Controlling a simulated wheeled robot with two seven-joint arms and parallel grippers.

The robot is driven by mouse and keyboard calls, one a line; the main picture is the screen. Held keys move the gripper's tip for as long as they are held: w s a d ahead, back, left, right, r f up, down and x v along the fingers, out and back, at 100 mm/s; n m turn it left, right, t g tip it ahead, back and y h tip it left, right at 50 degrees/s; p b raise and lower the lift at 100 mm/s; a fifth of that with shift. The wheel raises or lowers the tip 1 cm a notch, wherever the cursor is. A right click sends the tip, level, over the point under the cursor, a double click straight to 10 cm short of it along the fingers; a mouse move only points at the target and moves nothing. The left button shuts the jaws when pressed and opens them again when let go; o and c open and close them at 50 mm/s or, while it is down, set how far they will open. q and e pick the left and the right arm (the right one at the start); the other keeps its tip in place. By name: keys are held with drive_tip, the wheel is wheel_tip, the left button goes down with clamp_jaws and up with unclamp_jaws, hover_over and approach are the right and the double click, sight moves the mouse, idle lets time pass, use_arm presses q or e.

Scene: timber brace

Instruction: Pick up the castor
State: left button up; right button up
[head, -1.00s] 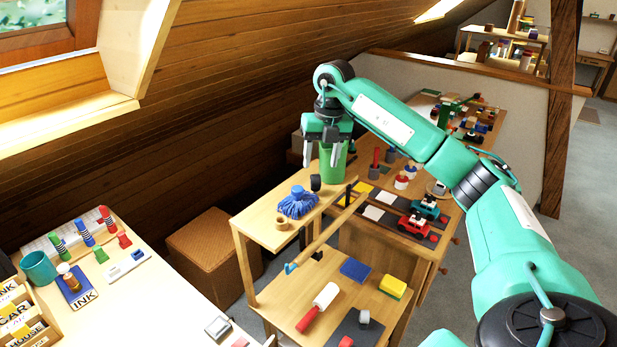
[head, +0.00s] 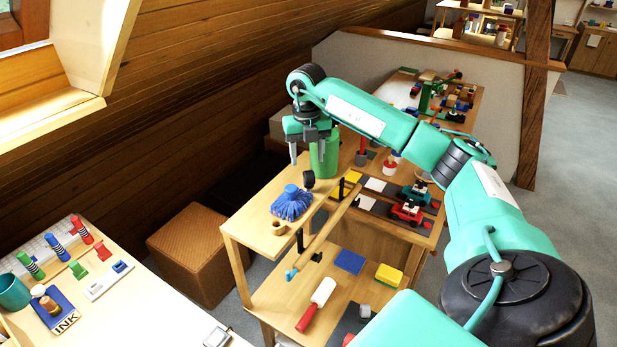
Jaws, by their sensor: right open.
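The castor (head: 308,179) looks like a small black wheel on the upper wooden shelf, at its back edge beside a green cup (head: 330,168). My right gripper (head: 307,160) is open, pointing down just above the castor, with its two grey fingers apart and nothing between them. One finger is in front of the green cup in the picture; I cannot tell if they touch. My left gripper is out of view.
On the same shelf (head: 245,226) are a blue mop-like brush (head: 291,204) and a wooden ring (head: 278,228). A wooden bar (head: 325,232) runs along the shelf's right side. Below lie a red-and-white roller (head: 316,304), a blue pad (head: 349,262) and a yellow sponge (head: 389,276).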

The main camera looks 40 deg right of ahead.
sight(309, 172)
drive_tip(key=shift+f, duration=0.8)
drive_tip(key=shift+s+f+p, duration=0.15)
drive_tip(key=shift+f+p, duration=0.15)
drive_tip(key=shift+p, duration=0.2)
drive_tip(key=f, duration=0.1)
drive_tip(key=f+p, duration=0.1)
drive_tip(key=f, duration=0.1)
drive_tip(key=shift+s+d+f+p, duration=0.1)
drive_tip(key=shift+s+p, duration=0.1)
drive_tip(key=shift+p, duration=0.1)
drive_tip(key=shift+f, duration=0.55)
drive_tip(key=c, duration=1.1)
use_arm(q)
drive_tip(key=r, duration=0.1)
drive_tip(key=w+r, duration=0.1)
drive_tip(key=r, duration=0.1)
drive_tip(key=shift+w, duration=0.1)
use_arm(e)
drive_tip(key=shift+r, duration=0.1)
